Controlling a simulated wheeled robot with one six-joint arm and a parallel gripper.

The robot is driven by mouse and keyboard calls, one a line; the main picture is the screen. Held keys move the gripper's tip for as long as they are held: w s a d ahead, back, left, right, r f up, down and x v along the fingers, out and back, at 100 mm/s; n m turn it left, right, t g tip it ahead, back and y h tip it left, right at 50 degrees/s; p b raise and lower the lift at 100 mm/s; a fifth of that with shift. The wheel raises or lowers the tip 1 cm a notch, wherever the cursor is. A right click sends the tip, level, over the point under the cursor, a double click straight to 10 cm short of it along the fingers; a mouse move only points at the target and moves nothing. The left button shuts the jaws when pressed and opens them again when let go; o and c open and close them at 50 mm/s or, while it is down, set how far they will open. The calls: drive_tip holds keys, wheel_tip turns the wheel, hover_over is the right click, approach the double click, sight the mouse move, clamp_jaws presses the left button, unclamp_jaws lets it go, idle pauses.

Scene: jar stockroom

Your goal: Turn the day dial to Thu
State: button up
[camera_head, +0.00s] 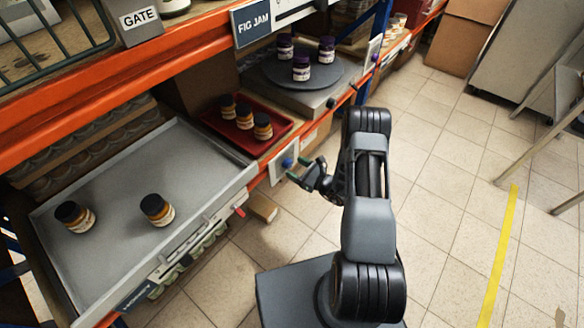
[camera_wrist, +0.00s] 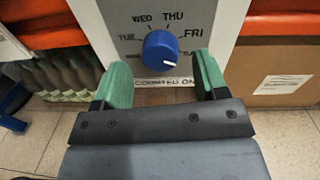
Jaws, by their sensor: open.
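The day dial is a round blue knob (camera_wrist: 160,50) on a pale panel (camera_wrist: 218,20) in the wrist view. Labels TUE, WED, THU and FRI run around its left, top and right; lower labels are partly hidden. A small white mark shows on the knob's lower right, away from THU, which stands above and slightly right. My gripper (camera_wrist: 163,76) is open, its green fingertips on either side below the knob, with no visible contact. In the head view my gripper (camera_head: 306,174) is just right of the blue knob (camera_head: 288,163) on the shelf front.
A grey pull-out tray (camera_head: 115,190) with two jars juts out at the left. A red tray (camera_head: 275,142) with several jars and a dark turntable (camera_head: 335,76) with several jars stand on the shelf.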

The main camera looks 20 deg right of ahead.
drive_tip(key=shift+x, duration=1.05)
drive_tip(key=c, duration=0.9)
